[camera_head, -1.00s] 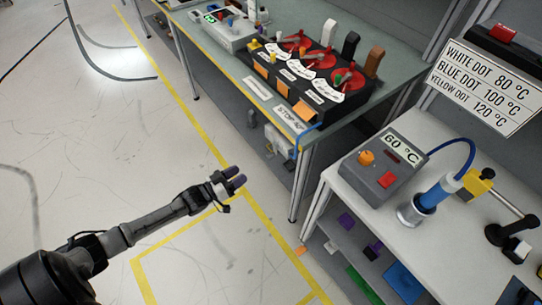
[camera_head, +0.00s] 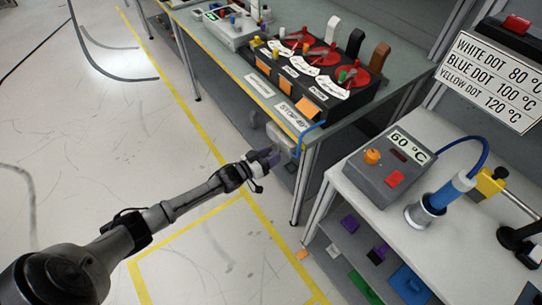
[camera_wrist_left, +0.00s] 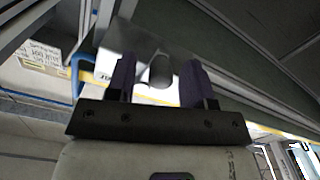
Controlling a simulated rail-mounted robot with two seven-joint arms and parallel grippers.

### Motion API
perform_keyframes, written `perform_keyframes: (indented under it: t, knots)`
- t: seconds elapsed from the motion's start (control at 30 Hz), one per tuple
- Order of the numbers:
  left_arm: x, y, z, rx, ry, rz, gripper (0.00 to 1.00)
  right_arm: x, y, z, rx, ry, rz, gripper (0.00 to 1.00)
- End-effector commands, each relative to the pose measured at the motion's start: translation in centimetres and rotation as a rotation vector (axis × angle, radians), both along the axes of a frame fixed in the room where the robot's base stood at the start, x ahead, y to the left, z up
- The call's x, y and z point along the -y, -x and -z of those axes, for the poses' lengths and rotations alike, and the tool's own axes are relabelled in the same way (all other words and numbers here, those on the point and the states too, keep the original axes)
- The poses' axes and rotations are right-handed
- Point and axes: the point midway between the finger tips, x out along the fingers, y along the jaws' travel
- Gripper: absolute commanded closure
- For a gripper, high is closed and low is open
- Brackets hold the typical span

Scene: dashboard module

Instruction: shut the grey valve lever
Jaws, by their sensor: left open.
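My left gripper (camera_head: 264,160) is at the front edge of the green bench, beside a pale grey fitting (camera_head: 281,140) under its corner. In the left wrist view its two purple-tipped fingers (camera_wrist_left: 157,80) are open and apart. A short dark-grey rounded piece (camera_wrist_left: 160,70) shows between them, in front of a grey plate (camera_wrist_left: 150,42). It may be the grey valve lever; its full shape is hidden. Contact with the fingers cannot be told. A blue pipe (camera_head: 302,138) runs down beside the fitting and also shows in the left wrist view (camera_wrist_left: 76,75). My right gripper is out of view.
The green bench (camera_head: 215,62) carries a black panel (camera_head: 285,72) with red dials. A "STOP 49°" label (camera_head: 291,117) is on its front edge. A grey "60 °C" box (camera_head: 388,170) stands on the white table at right.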

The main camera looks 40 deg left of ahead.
Motion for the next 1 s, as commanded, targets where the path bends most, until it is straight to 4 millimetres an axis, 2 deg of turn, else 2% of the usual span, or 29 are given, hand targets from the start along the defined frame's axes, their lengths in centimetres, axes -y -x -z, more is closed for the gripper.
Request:
perform_keyframes:
  t: [0.37,0.87,1.0]
  knots:
    - [0.08,-0.39,-0.03,0.000,0.000,0.000,0.52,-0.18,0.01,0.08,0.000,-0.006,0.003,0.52]
    - [0.03,-0.36,-0.01,0.000,0.000,-0.001,0.98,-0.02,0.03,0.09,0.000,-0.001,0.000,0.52]
    - [-0.01,-0.37,-0.02,0.000,-0.002,-0.002,0.98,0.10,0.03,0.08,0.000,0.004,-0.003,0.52]
